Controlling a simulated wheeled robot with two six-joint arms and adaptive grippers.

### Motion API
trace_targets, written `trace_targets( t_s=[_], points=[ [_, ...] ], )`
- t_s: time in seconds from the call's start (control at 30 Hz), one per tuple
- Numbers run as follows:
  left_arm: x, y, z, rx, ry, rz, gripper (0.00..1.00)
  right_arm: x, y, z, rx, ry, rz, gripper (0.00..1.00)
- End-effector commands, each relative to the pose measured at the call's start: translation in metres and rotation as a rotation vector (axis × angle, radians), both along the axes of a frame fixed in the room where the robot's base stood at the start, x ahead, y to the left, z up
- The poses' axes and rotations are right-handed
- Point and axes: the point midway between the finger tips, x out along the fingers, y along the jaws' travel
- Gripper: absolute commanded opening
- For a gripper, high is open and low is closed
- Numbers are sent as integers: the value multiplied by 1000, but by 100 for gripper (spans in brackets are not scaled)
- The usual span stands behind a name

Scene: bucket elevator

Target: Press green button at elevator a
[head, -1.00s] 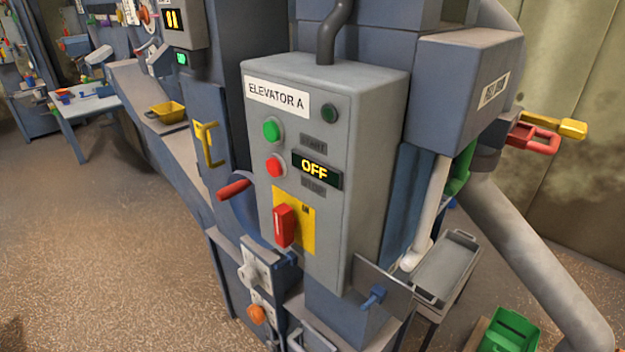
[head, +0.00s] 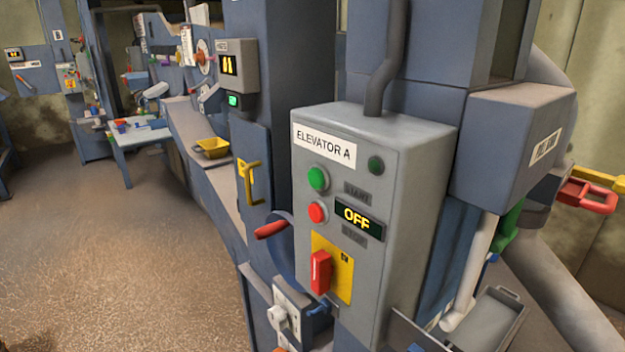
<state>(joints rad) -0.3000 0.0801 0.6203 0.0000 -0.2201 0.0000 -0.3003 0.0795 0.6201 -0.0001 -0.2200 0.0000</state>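The grey control box (head: 405,220) labelled ELEVATOR A stands right of centre in the head view. Its green button (head: 318,179) is at the upper left of the front face, below the label (head: 324,147). A red button (head: 317,212) is just below the green one. A small display (head: 359,218) beside it reads OFF in yellow. A red switch handle (head: 320,272) sits on a yellow plate (head: 341,268) lower down. A dark green round lamp or button (head: 376,165) is at the upper right. Neither of my grippers shows.
A red lever handle (head: 271,230) sticks out left of the box. A yellow handle (head: 249,184) is on the blue panel behind. A metal tray (head: 490,318) is at lower right. The brown floor (head: 120,260) at left is open.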

Motion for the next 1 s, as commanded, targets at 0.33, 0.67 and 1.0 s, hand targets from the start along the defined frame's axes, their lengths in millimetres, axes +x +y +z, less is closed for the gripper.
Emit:
trace_targets(
  t_s=[0.33, 0.67, 1.0],
  points=[
    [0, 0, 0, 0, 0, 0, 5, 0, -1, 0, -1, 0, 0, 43],
    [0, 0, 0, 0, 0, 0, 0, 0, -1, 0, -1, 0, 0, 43],
    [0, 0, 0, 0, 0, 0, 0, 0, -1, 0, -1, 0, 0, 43]
  ],
)
